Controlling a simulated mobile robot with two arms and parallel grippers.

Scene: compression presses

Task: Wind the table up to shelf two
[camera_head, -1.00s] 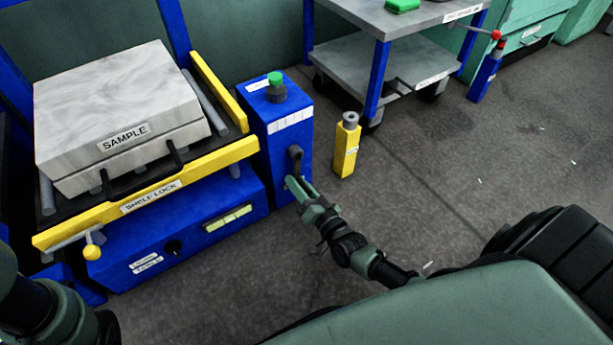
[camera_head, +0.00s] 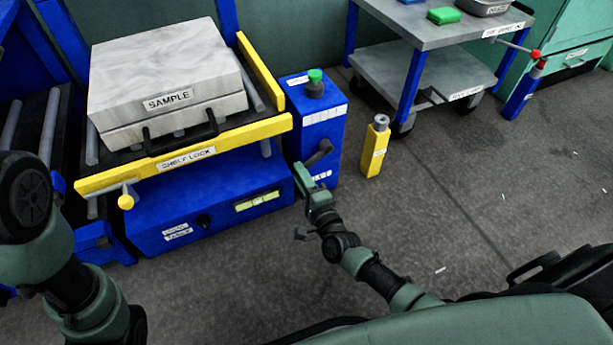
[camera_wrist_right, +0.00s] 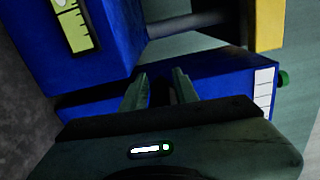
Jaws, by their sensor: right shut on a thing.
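The blue lift table (camera_head: 222,222) has a yellow-green scale window (camera_head: 257,201) in its front and a black knob. A blue post (camera_head: 322,117) with a green button on top stands at its right. A dark crank (camera_head: 321,153) sits on the post's front, slanting up to the right. My right gripper (camera_head: 304,172) is at the crank's lower left end, shut on its handle. In the right wrist view the fingers (camera_wrist_right: 160,90) have something dark between them, and the handle is mostly hidden. My left arm shows at the left, but its gripper is out of view.
A marble-grey SAMPLE block (camera_head: 165,75) with a black handle rests above the yellow SHELF LOCK bar (camera_head: 230,142). A yellow post (camera_head: 375,148) stands to the right, before a grey cart (camera_head: 440,72).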

